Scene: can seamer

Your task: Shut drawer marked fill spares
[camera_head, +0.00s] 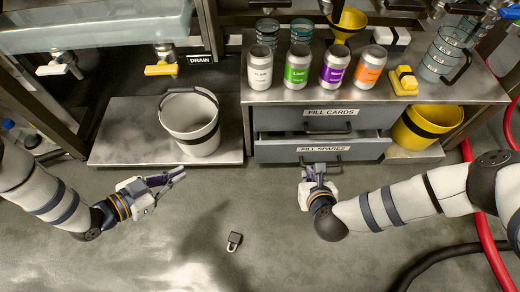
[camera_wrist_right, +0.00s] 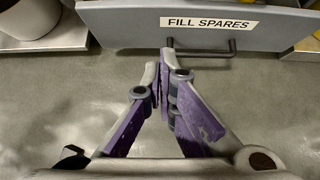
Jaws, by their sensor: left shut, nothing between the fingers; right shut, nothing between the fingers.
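The drawer marked FILL SPARES (camera_head: 285,155) is the lower grey drawer under the counter; its front stands out beyond the drawer above, so it looks partly open. In the right wrist view its front (camera_wrist_right: 130,22) spans the top, with a dark bar handle (camera_wrist_right: 232,50) below the label. My right gripper (camera_head: 319,169) is shut and empty, in front of the drawer. In the right wrist view its fingertips (camera_wrist_right: 168,52) are at the left end of the handle; I cannot tell whether they touch. My left gripper (camera_head: 180,176) is shut and empty, over the floor at left.
The FILL CARDS drawer (camera_head: 285,122) above looks shut. Several cans, cups and a yellow funnel (camera_head: 348,22) stand on the counter. A white bucket (camera_head: 185,115) stands on a low platform at left. A padlock (camera_head: 234,241) lies on the floor. Red hoses run at right.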

